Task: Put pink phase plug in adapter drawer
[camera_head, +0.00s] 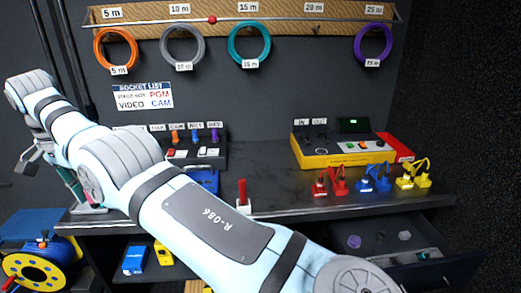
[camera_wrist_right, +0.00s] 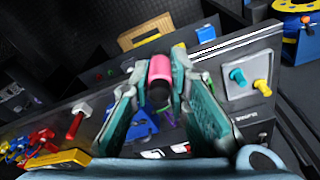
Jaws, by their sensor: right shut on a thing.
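The pink phase plug (camera_wrist_right: 160,68) is a pink cylinder with a dark end, held between the teal-padded fingers of my right gripper (camera_wrist_right: 158,88). In the head view my right arm reaches across to the far left, with its gripper (camera_head: 66,180) at the left end of the desk; the plug is not clear there. An open drawer (camera_head: 440,272) under the right part of the desk holds a purple piece (camera_head: 354,241), a grey piece (camera_head: 404,236) and a teal piece (camera_head: 423,255). My left gripper is not in view.
Red, blue (camera_head: 374,180) and yellow (camera_head: 413,177) plugs stand along the desk's right front edge, near a yellow-sided console (camera_head: 345,148). A red upright piece (camera_head: 242,193) stands mid-desk. A plate (camera_wrist_right: 250,75) with teal and yellow plugs is near my right gripper. Coiled cables hang behind.

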